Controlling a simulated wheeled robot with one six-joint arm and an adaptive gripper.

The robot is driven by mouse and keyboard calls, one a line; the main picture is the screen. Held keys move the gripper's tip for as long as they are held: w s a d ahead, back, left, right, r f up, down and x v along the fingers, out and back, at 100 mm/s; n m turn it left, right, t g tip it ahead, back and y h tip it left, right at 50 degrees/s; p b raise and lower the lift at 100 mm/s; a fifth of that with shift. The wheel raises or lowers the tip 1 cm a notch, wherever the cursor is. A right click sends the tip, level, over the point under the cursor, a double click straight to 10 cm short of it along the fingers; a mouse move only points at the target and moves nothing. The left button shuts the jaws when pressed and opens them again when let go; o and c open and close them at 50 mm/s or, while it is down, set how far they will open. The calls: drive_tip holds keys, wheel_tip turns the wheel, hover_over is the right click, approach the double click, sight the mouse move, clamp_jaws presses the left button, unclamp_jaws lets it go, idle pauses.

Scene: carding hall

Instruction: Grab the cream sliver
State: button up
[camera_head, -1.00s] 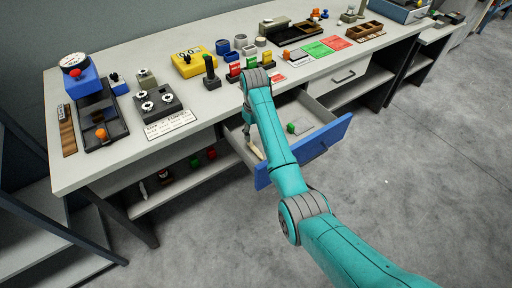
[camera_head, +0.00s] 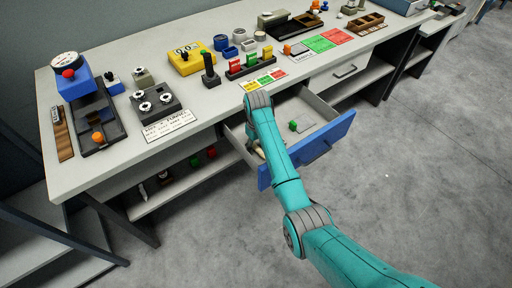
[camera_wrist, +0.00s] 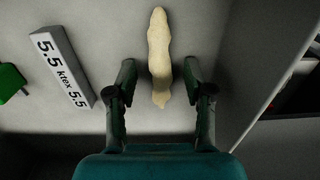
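The cream sliver (camera_wrist: 159,58) is a short, pale, lumpy strip lying lengthwise on the floor of the open drawer. In the wrist view its near end lies between the fingertips of my gripper (camera_wrist: 158,82). The fingers are spread on both sides of it, with a gap showing on each side. In the head view a small bit of the sliver (camera_head: 260,153) shows beside my arm, inside the blue-fronted drawer (camera_head: 318,144). My arm hides most of my gripper there.
A grey block marked "5.5 ktex" (camera_wrist: 62,67) and a green piece (camera_wrist: 10,82) lie left of the sliver in the wrist view. The drawer wall (camera_wrist: 262,60) rises close on the right. The worktop (camera_head: 225,97) above holds a scale, cups and coloured cards.

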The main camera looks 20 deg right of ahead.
clamp_jaws()
